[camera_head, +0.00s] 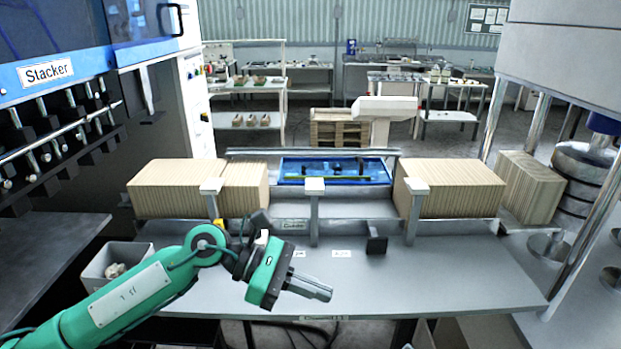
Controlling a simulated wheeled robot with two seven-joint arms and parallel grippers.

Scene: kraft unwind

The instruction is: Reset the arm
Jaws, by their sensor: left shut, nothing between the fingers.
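My left arm (140,295) is green and comes in from the lower left. Its gripper (318,290) hangs over the front part of the grey table (450,285), pointing right and slightly down. The fingers are together with nothing between them. I cannot tell how high the gripper is above the table. My right gripper is not in view.
Stacks of kraft sheets (170,190) stand at the back left, with more at the back right (455,190). A blue tray (335,171) lies between them. Grey posts (314,215) and a small black block (376,243) stand nearby. A grey bin (95,268) is at left.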

